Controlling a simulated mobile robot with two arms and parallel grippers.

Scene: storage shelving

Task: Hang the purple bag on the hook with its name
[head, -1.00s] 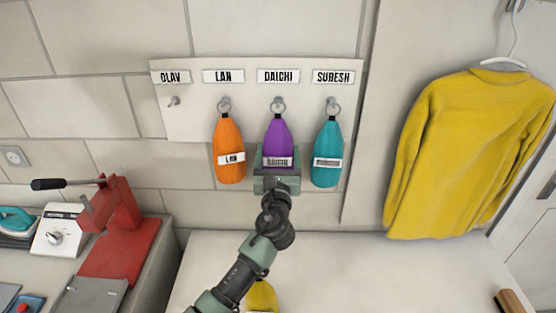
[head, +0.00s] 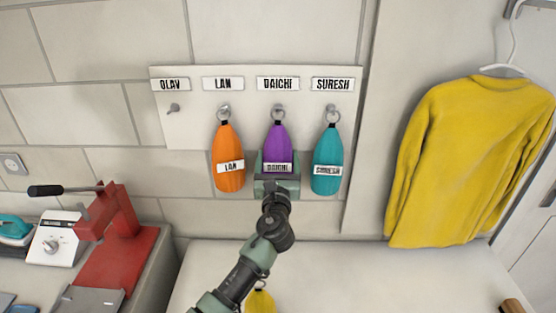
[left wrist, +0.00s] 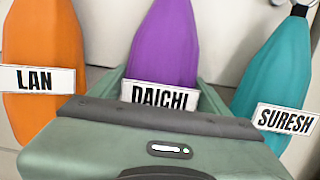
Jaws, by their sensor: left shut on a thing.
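The purple bag (head: 277,143) has a name tag reading DAICHI and a ring at its top. Its ring is at the hook (head: 278,110) under the DAICHI label (head: 278,84) on the white board. My left gripper (head: 277,168) is shut on the lower part of the purple bag, from below. In the left wrist view the purple bag (left wrist: 163,45) rises upright beyond the gripper, its DAICHI tag facing me. The gripper hides the bag's lower end. My right gripper is in neither view.
An orange bag (head: 229,150) tagged LAN and a teal bag (head: 328,150) tagged SURESH hang close on either side. The OLAV hook (head: 173,109) is empty. A yellow bag (head: 260,301) lies below on the white surface. A yellow sweater (head: 462,160) hangs at right.

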